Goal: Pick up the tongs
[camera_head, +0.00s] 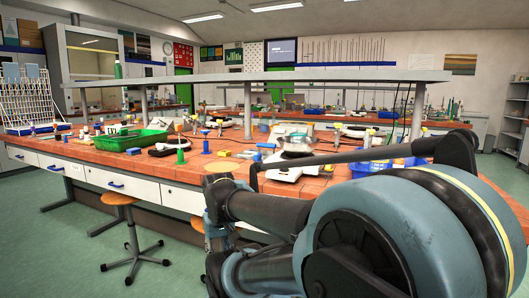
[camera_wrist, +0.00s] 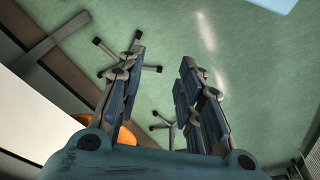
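I cannot make out the tongs for sure in either view; the small items on the tiled bench (camera_head: 75,148) are too small or partly covered to tell. My gripper (camera_wrist: 163,58) shows in the wrist view with its two fingers spread apart. Nothing is between them but a view of the green floor below. In the head view my arm covers the right foreground, and its end is low by the bench's front edge, largely hidden behind my own links.
A green tray (camera_head: 130,142), a green cylinder (camera_head: 181,157) and a blue tray (camera_head: 365,170) are on the bench. A raised grey shelf (camera_head: 250,76) on posts runs above it. A stool (camera_head: 117,199) stands before the drawers. The floor at left is clear.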

